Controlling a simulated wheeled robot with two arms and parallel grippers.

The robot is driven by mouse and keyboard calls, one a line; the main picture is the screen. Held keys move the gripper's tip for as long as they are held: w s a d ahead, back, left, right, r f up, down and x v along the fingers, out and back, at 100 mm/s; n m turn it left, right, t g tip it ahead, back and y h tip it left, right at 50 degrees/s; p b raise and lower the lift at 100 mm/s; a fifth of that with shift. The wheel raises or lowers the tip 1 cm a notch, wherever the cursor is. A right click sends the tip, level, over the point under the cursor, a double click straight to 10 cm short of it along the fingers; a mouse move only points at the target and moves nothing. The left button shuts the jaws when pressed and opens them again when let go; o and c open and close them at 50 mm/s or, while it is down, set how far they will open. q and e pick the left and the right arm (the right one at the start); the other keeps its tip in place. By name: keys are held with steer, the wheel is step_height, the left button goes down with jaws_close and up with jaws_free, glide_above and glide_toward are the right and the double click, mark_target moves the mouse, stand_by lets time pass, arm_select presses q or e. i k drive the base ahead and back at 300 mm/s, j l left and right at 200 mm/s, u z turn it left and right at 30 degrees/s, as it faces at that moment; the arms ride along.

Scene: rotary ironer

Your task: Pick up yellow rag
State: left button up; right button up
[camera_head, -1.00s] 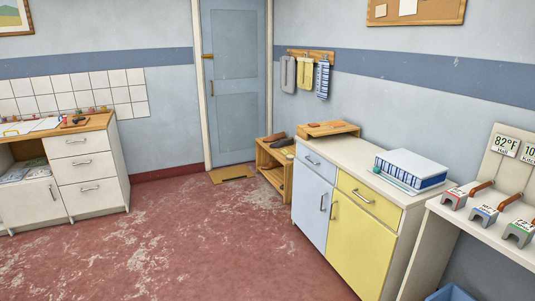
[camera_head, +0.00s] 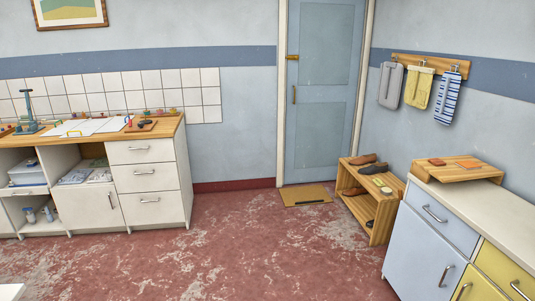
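The yellow rag (camera_head: 419,88) hangs from a wooden hook rail (camera_head: 432,66) on the right wall. It hangs between a grey rag (camera_head: 390,86) on its left and a blue-and-white striped rag (camera_head: 447,98) on its right. Neither of my grippers is in view.
A shoe rack (camera_head: 372,210) with shoes stands on the floor below the rags. Right of it is a cabinet (camera_head: 428,247) with a small wooden stand on top. A wooden-topped counter (camera_head: 160,183) is on the left. A mat (camera_head: 306,195) lies before the blue door (camera_head: 320,115). The middle floor is open.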

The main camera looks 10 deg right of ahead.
mark_target(380, 183)
steer(key=i, duration=2.45)
steer(key=i+l+z, duration=0.35)
steer(key=i, duration=0.25)
steer(key=i+z, duration=0.4)
steer(key=i, duration=0.15)
steer(key=i+j+z, duration=0.15)
steer(key=i+z, duration=0.2)
steer(key=i, duration=0.25)
steer(key=i+j+z, duration=0.35)
steer(key=i, duration=0.25)
steer(key=i+z, duration=0.45)
steer(key=i, duration=0.15)
steer(key=i+j+z, duration=0.4)
steer(key=i, duration=0.2)
steer(key=l, duration=0.1)
